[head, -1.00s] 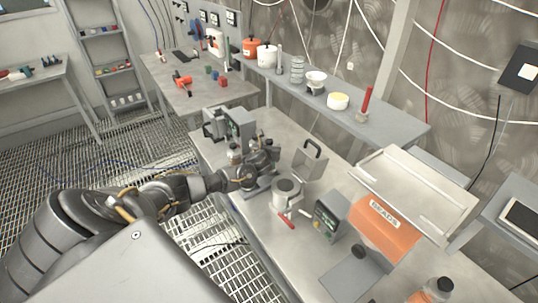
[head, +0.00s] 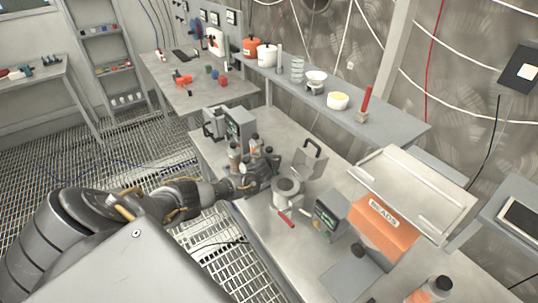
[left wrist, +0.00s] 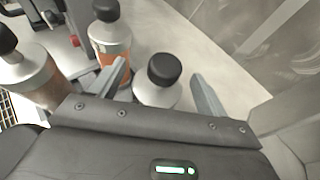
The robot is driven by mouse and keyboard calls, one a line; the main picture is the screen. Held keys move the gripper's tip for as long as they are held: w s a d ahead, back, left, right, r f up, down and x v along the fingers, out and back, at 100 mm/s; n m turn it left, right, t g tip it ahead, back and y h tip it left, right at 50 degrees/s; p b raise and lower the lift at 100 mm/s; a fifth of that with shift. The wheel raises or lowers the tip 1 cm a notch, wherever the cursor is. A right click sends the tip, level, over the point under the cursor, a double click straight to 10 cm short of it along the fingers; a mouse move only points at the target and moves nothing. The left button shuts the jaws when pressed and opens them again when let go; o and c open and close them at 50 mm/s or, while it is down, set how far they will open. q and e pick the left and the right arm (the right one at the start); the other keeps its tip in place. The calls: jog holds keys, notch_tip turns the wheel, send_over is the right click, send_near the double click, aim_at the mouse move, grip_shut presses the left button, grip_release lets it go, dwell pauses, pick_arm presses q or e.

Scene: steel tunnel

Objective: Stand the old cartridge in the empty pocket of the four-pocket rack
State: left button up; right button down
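My left gripper (head: 264,176) is on the near bench, close in front of a group of black-capped cartridges. In the left wrist view its two fingers (left wrist: 160,90) stand apart, with a pale black-capped cartridge (left wrist: 158,88) between them and a gap beside the right finger. My right gripper is out of view.
A grey machine (head: 238,124) stands behind the cartridges. A round metal pot (head: 287,190), an open-lidded grey box (head: 309,160) and a meter box (head: 331,217) are to the right. An orange bin (head: 383,225) stands farther right. A shelf (head: 385,122) runs behind.

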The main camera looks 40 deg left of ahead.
pick_arm(q)
jog(key=shift+r, duration=0.1)
jog(key=shift+r, duration=0.15)
jog(key=shift+s+d, duration=0.15)
jog(key=shift+s, duration=0.15)
jog(key=v, duration=1.1)
jog(key=shift+s+d+r, duration=0.1)
jog(key=shift+r, duration=0.05)
